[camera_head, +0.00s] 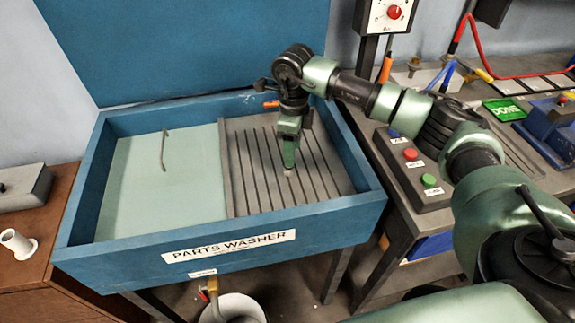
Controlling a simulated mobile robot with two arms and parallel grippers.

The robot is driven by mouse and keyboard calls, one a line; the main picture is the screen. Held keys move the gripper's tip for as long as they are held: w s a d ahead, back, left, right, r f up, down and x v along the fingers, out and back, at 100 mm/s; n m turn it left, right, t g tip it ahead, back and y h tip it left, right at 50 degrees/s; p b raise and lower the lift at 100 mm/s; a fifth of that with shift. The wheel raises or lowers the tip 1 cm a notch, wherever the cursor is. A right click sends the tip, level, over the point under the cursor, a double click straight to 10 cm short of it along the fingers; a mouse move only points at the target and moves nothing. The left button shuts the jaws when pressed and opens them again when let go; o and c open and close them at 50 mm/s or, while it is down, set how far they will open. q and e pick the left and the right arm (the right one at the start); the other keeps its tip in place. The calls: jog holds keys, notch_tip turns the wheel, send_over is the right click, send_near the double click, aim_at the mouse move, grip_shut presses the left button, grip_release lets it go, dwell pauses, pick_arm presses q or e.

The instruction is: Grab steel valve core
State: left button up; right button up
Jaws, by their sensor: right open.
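My right gripper (289,166) reaches down from the right into the blue parts washer (228,250), over its slatted grey drain rack (262,195). It is open. A tiny pale metallic piece, probably the steel valve core (288,173), shows right at the fingertips. It is too small to tell whether it stands between the fingers or just below them, or whether they touch it. My left gripper is not in view.
The washer's raised blue rim surrounds the rack and the pale green basin (150,205), where a thin bent spout (165,150) stands. A button box (412,170) is on the bench at right. A white bucket (232,308) stands below.

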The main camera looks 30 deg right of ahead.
jog(key=f, duration=0.2)
jog(key=f+p, duration=0.2)
jog(key=f, duration=0.1)
jog(key=shift+w+a+f, duration=0.2)
jog(key=shift+a+f, duration=0.1)
jog(key=shift+a, duration=0.05)
jog(key=shift+f, duration=0.4)
grip_shut()
jog(key=shift+r, duration=0.1)
